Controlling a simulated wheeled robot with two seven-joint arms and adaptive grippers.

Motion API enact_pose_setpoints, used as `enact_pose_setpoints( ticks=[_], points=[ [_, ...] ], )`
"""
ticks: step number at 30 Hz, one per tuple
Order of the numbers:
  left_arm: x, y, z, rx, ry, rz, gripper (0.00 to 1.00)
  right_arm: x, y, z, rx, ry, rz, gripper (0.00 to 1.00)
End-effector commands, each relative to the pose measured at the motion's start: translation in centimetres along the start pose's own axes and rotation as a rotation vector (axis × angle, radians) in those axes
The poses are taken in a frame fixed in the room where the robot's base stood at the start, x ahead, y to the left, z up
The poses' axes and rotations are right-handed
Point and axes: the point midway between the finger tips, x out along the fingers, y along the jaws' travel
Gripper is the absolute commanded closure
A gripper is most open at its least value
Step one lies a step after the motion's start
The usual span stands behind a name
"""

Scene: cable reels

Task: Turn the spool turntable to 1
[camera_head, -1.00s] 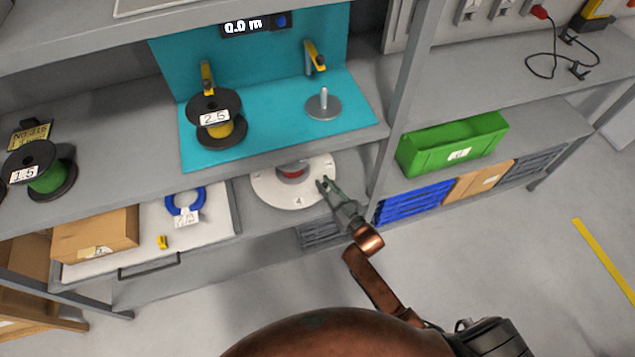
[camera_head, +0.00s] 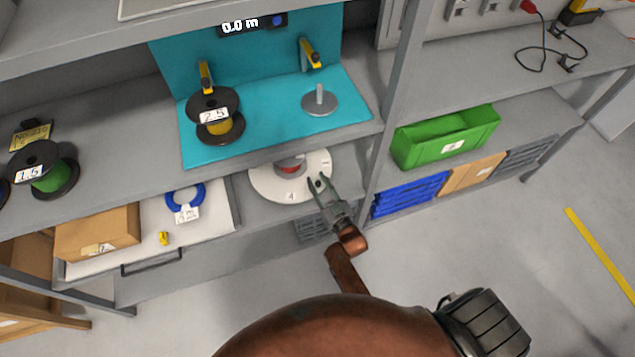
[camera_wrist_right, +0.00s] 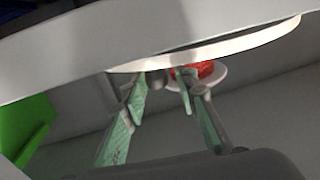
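The spool turntable is a white disc (camera_head: 263,184) on the lower shelf below the teal panel. A 4 shows on its near part; another mark at its right edge is too small to read. A spool with a red band (camera_head: 289,168) sits at its middle. My right gripper (camera_head: 317,180) is over the disc's near right edge, with its fingers apart and nothing clearly between them. In the right wrist view, the fingers (camera_wrist_right: 165,100) are apart near the pale disc's edge (camera_wrist_right: 225,45), with something red behind. Whether they touch the disc is unclear. My left gripper is not in view.
Above the turntable, a shelf carries a teal mat (camera_head: 270,125) with a 2.5 reel (camera_head: 213,118) and an empty spindle (camera_head: 319,103). A shelf post (camera_head: 386,130) stands to the right, beside a green bin (camera_head: 445,138). The floor in front is open.

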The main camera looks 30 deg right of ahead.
Motion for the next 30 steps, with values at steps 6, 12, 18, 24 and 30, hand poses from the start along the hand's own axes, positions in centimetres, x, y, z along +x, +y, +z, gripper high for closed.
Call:
enact_pose_setpoints(
  ticks=[6, 12, 18, 24, 30],
  points=[
    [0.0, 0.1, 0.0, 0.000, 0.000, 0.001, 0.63, -0.1, 0.0, 0.2, 0.000, -0.005, 0.000, 0.67],
    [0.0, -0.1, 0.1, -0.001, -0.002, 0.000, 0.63, -0.6, 0.1, 0.4, 0.000, -0.007, 0.001, 0.67],
    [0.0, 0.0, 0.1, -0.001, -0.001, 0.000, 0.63, -3.8, 0.1, 0.5, 0.000, -0.010, 0.001, 0.67],
    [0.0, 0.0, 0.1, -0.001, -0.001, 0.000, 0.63, -8.1, 0.1, 0.4, -0.001, -0.008, 0.001, 0.67],
    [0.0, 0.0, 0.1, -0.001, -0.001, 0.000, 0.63, -11.0, 0.0, 0.2, -0.001, -0.005, 0.000, 0.67]
  ],
)
